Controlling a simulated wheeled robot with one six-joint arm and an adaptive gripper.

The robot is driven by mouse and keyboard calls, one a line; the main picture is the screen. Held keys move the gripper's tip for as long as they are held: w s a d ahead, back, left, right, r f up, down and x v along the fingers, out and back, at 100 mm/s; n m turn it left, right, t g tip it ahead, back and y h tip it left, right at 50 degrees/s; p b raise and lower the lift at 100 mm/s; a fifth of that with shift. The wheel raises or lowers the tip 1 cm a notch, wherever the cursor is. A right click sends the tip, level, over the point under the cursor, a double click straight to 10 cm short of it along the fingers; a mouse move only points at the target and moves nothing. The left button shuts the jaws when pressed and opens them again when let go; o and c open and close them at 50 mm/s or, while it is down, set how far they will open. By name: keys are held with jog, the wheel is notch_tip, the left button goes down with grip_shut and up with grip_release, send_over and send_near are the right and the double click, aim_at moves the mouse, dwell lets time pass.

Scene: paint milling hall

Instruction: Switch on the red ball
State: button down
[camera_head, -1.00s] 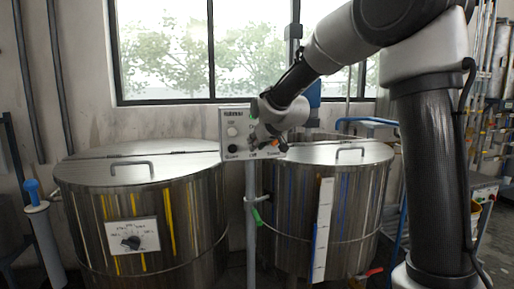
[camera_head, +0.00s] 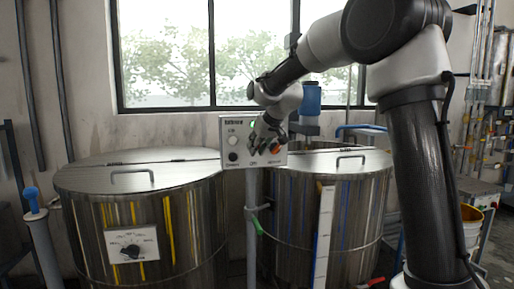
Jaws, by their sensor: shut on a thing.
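A light grey control box (camera_head: 228,143) stands on a post between two steel vats. It carries a pale round button (camera_head: 233,140), a black knob (camera_head: 233,157), a small green light (camera_head: 252,125) and a small orange-red round part (camera_head: 276,148) at its lower right. My gripper (camera_head: 261,147) comes down from the upper right and is at the front of the box, left of the orange-red part. Its fingers look closed on a small control there, which they mostly hide. Labels run along the bottom of the box and are too small to read surely.
The left vat (camera_head: 90,185) has a flat handled lid and a dial plate (camera_head: 132,245). The right vat (camera_head: 365,200) has a pale scale strip (camera_head: 324,235). A blue container (camera_head: 311,98) stands behind.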

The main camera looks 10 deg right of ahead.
jog(key=c, duration=1.3)
grip_release()
jog(key=shift+o, duration=0.2)
jog(key=v, duration=1.2)
jog(key=shift+f, duration=0.1)
jog(key=s+d+f+g, duration=0.2)
jog(key=s+f, duration=0.5)
jog(key=f, duration=0.1)
jog(key=s+d+f+m, duration=0.1)
jog(key=s+d+f, duration=0.1)
jog(key=s, duration=0.7)
jog(key=s+d+f+m+g+h, duration=0.1)
jog(key=s+d+f, duration=0.2)
jog(key=s, duration=0.7)
jog(key=s+d+f+m+h, duration=0.1)
jog(key=s+d+f, duration=0.2)
jog(key=s, duration=0.7)
jog(key=d, duration=0.2)
jog(key=shift+d+g, duration=0.25)
jog(key=shift+g, duration=0.15)
